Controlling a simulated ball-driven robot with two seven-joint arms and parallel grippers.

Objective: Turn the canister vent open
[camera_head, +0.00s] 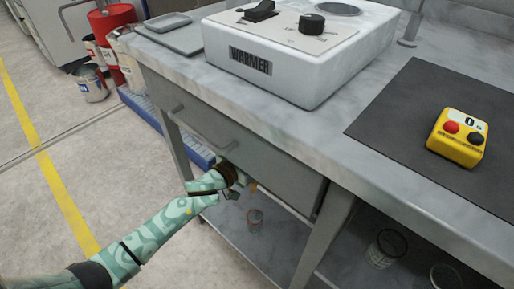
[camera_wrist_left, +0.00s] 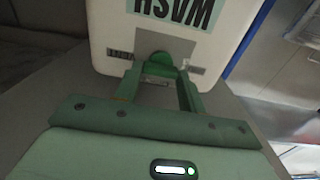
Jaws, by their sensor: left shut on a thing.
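The canister (camera_wrist_left: 102,22) is a white box-shaped body in the left wrist view, with a dark-on-teal label (camera_wrist_left: 180,12) that reads upside down, apparently "WASH". Its vent (camera_wrist_left: 160,60) is a round green knob low on its face, between two small grey marked plates whose text is too small to read. My left gripper (camera_wrist_left: 158,80) has one finger on each side of the knob and is shut on it. In the head view my left gripper (camera_head: 232,192) is under the bench drawer; the canister is mostly hidden there. My right gripper is in neither view.
The drawer (camera_head: 245,150) and bench top (camera_head: 300,115) stand above my left arm. A white warmer (camera_head: 290,75) and a yellow button box (camera_head: 458,137) are on the bench. Red and white buckets (camera_head: 113,45) stand at the back left.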

